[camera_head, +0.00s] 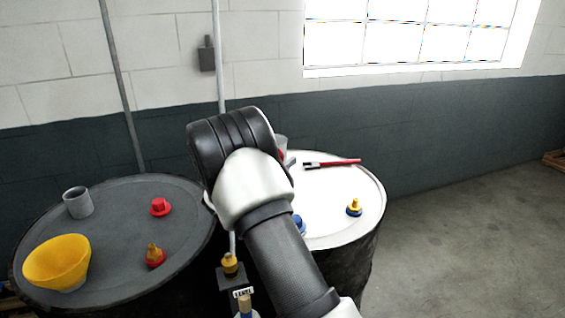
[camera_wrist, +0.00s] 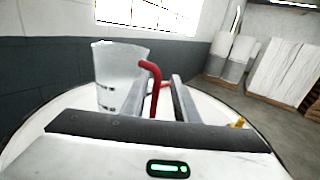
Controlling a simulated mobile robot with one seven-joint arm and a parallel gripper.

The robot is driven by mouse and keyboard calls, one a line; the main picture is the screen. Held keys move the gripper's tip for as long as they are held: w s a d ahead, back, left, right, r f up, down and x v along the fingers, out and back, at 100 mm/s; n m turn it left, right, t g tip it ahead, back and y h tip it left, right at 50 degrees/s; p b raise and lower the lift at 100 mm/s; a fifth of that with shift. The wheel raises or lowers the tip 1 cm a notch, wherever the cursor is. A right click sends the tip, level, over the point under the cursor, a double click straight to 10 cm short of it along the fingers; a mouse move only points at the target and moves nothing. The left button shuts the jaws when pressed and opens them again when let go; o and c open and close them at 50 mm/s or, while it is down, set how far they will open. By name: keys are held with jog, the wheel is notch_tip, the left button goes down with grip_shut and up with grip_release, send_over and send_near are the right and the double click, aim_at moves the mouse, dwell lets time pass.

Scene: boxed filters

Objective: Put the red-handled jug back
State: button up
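The jug (camera_wrist: 120,75) is translucent with dark marks and a red handle (camera_wrist: 154,85) on its right side. It appears upright at the white drum top in the wrist view. In the head view only a sliver of the jug (camera_head: 281,143) shows, behind my gripper and wrist. My gripper (camera_wrist: 172,95) is at the handle, its grey fingers pointing forward beside the jug. The handle overlaps the left finger, so I cannot tell whether the fingers are closed on it.
The dark drum (camera_head: 115,225) bears a yellow funnel (camera_head: 57,262), a grey cup (camera_head: 78,203) and red fittings (camera_head: 160,207). A wall stands behind.

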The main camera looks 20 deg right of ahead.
jog(key=shift+r, duration=0.15)
jog(key=shift+a+r, duration=0.1)
jog(key=shift+a, duration=0.05)
jog(key=v, duration=1.1)
jog(key=s+d+r+m+g+y, duration=0.35)
jog(key=s+m, duration=0.35)
jog(key=s, duration=0.3)
jog(key=s+d+r+m+g+y, duration=0.2)
jog(key=s+d+m+g, duration=0.3)
jog(key=s, duration=0.6)
jog(key=s+a+r+m+t+y, duration=0.1)
jog(key=s+a+m+t+y, duration=0.3)
jog(key=s+a+m+y, duration=0.5)
jog(key=s+a+m+b, duration=0.1)
jog(key=s+a+m, duration=0.2)
jog(key=s+m, duration=0.1)
jog(key=shift+s+a+r, duration=0.4)
jog(key=shift+s, duration=0.45)
jog(key=shift+a+y, duration=0.1)
jog(key=shift+y, duration=0.15)
